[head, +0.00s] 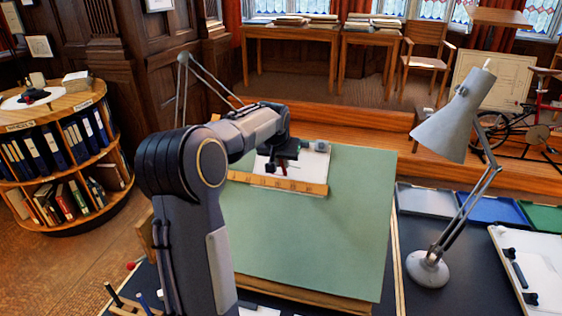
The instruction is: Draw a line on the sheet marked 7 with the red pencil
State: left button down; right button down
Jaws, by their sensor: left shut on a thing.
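My left gripper (283,160) is shut on the red pencil (284,169), of which only a small red part shows below the dark fingers. The gripper is over a white sheet (308,165) near the far edge of the green drafting board (310,232). I cannot tell whether the pencil's tip touches the sheet. No number on the sheet can be read, and my arm hides part of it. A wooden straightedge (305,187) lies along the sheet's near edge. My right gripper is not in view.
A grey desk lamp (428,268) stands right of the board. Grey, blue (490,209) and green trays lie beyond it, and a white board (535,262) lies at the far right. A pencil holder (130,307) is at the lower left. The near part of the green board is clear.

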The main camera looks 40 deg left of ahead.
pick_arm(q)
jog(key=shift+w+d, duration=0.4)
jog(key=shift+d, duration=0.35)
jog(key=shift+w+d, duration=0.4)
jog(key=shift+d, duration=0.3)
dwell(1.0)
jog(key=shift+w+d, duration=0.15)
jog(key=shift+d, duration=0.05)
jog(key=shift+w+d, duration=0.1)
jog(key=shift+d, duration=0.1)
dwell(0.3)
jog(key=shift+w+d, duration=0.15)
jog(key=shift+d, duration=0.1)
jog(key=shift+d, duration=0.15)
dwell(0.4)
jog(key=shift+w+d, duration=0.25)
jog(key=shift+d, duration=0.05)
jog(key=shift+w+d, duration=0.1)
jog(key=shift+d, duration=0.1)
dwell(0.3)
jog(key=shift+w+d, duration=0.15)
jog(key=shift+d, duration=0.05)
jog(key=shift+r, duration=0.1)
